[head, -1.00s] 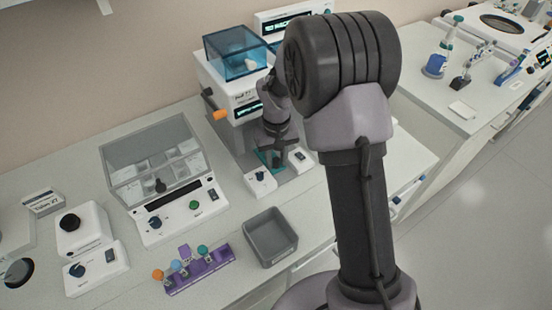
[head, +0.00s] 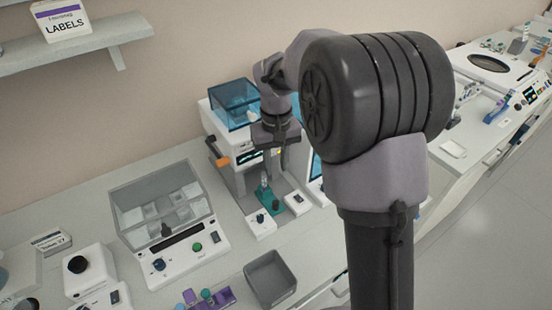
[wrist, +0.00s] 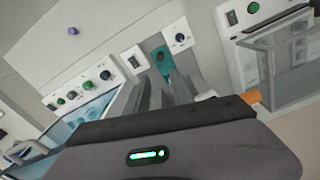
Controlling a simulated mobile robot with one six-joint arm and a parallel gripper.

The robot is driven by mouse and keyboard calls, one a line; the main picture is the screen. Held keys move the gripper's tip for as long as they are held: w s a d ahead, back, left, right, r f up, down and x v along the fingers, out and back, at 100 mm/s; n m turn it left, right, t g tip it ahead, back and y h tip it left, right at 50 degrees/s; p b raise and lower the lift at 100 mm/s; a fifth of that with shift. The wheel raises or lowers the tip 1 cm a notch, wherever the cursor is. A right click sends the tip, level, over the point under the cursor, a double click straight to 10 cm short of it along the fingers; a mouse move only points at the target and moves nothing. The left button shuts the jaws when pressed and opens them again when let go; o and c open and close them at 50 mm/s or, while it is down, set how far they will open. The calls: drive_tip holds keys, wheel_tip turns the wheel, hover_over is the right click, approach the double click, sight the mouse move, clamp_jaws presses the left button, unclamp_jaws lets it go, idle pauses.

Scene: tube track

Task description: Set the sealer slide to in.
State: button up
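The sealer (head: 221,133) is a white machine with a blue clear lid and an orange handle, standing against the wall in the head view. Its teal slide (head: 297,203) lies low at the front, between two small white control boxes, with a small upright clear part behind it. The teal slide also shows in the wrist view (wrist: 163,60). My gripper (head: 283,158) hangs above the slide, in front of the sealer, apart from it and with nothing seen in it. Its finger gap is not clear in either view. How far in the slide sits is hard to judge.
A control box with a dark knob (head: 261,223) stands left of the slide, and one with a rocker switch (head: 298,203) right of it. A shelf (head: 75,47) overhangs upper left.

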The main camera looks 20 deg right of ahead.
sight(273, 212)
drive_tip(key=shift+c, duration=0.3)
